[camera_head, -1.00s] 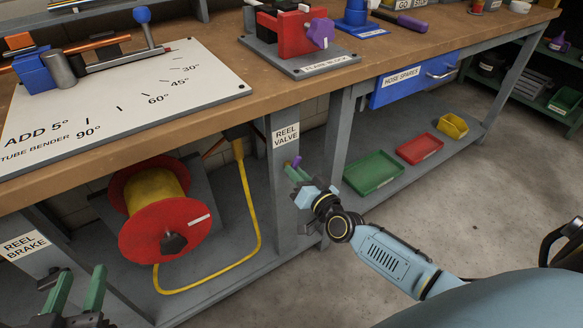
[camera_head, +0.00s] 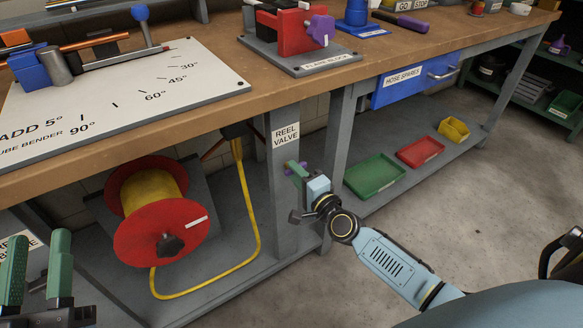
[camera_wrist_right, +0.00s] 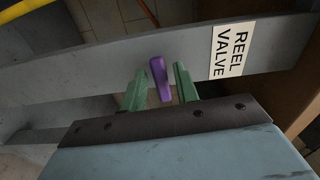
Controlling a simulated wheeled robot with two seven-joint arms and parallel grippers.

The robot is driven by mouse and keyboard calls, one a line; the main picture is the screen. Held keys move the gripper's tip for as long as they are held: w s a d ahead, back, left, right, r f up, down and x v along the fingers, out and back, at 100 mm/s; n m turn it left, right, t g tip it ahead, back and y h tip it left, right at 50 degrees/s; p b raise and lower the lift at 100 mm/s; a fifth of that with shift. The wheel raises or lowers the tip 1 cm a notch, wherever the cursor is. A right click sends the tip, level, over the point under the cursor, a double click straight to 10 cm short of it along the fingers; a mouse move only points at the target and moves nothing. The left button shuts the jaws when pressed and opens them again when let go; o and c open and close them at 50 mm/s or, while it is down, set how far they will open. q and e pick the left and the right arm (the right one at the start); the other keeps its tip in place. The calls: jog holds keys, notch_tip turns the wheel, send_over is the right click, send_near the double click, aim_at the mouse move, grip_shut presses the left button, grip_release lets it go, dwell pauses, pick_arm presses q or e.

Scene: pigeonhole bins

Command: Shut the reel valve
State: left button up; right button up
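The reel valve's purple handle (camera_head: 302,165) is on the grey bench leg, just below the REEL VALVE label (camera_head: 286,134). My right gripper (camera_head: 294,169) is at the handle, its green fingers pointing toward the leg. In the right wrist view, the purple handle (camera_wrist_right: 160,78) stands between the two green fingers (camera_wrist_right: 160,84), with a gap visible on both sides. The valve body behind the handle is mostly hidden. My left gripper (camera_head: 38,262) is open and empty at the lower left, in front of the partly covered REEL BRAKE label (camera_head: 14,246).
A red reel (camera_head: 160,232) with yellow hose (camera_head: 257,215) sits under the bench, left of the leg. Green (camera_head: 374,176), red (camera_head: 420,152) and yellow (camera_head: 453,130) bins stand on the lower shelf to the right. The floor at right is clear.

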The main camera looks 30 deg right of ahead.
jog(key=shift+s, duration=0.1)
pick_arm(q)
jog(key=shift+r+p, duration=0.25)
jog(key=shift+p, duration=0.05)
pick_arm(e)
jog(key=s, duration=0.5)
jog(key=shift+s+d, duration=0.25)
jog(key=shift+s, duration=0.15)
